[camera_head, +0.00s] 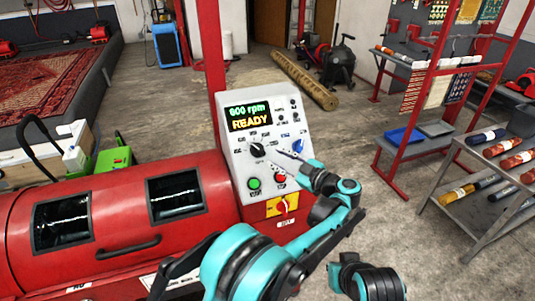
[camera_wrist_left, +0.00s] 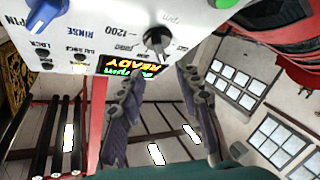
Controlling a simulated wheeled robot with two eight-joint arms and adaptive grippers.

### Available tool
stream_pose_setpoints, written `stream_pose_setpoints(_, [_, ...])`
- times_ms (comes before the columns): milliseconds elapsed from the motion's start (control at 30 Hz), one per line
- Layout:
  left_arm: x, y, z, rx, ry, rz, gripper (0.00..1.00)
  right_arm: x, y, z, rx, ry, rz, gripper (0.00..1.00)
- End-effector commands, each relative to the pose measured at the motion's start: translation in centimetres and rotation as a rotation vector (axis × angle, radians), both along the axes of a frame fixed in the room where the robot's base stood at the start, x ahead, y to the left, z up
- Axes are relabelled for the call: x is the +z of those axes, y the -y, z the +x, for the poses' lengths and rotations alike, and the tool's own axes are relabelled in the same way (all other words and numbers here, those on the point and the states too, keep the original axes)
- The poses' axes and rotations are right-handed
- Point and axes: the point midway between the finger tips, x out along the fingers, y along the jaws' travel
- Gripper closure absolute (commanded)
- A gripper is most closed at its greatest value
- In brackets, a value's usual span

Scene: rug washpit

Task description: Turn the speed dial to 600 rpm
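The grey-white control panel (camera_head: 268,135) stands at the right end of the red machine. Its display (camera_head: 248,116) reads 600 rpm and READY. Below it is the black speed dial (camera_head: 257,149), which also shows at the top of the left wrist view (camera_wrist_left: 157,40), with a light pointer line. My left gripper (camera_head: 289,157) is just right of the dial. In the left wrist view its two fingers (camera_wrist_left: 158,72) are spread, with the dial just beyond the tips and nothing held between them. Contact with the dial cannot be seen.
The panel also has a blue knob (camera_head: 298,145), a green button (camera_head: 254,183), a red button (camera_head: 280,177) and a red-yellow switch (camera_head: 283,206). A grey cart with rolls (camera_head: 462,211) and a red rack (camera_head: 412,146) stand to the right. Open floor lies behind the panel.

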Motion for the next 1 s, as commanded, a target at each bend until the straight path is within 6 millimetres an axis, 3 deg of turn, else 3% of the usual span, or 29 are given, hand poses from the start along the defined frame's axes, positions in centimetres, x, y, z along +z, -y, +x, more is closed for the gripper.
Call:
stream_pose_setpoints(100, [0.2,1.5,-1.5,-0.001,0.000,0.000,0.66,0.0,0.0,0.0,0.000,0.000,0.000,1.00])
stream_pose_setpoints(300, [0.4,2.6,-2.8,0.001,0.000,0.000,0.66,0.0,0.0,0.0,0.000,0.000,0.000,1.00])
stream_pose_setpoints(767, [0.5,2.6,-2.9,0.000,0.001,0.001,0.66,0.0,0.0,0.0,0.000,0.000,0.000,1.00])
stream_pose_setpoints(867, [1.7,2.0,-2.3,-0.020,0.028,0.004,0.66,0.0,0.0,0.0,0.000,0.000,0.000,1.00])
stream_pose_setpoints(967, [5.6,0.5,-0.8,-0.090,0.112,0.021,0.66,0.0,0.0,0.0,0.000,0.000,0.000,1.00])
stream_pose_setpoints(1000, [7.9,-0.3,-0.1,-0.138,0.159,0.034,0.66,0.0,0.0,0.0,0.000,0.000,0.000,1.00])
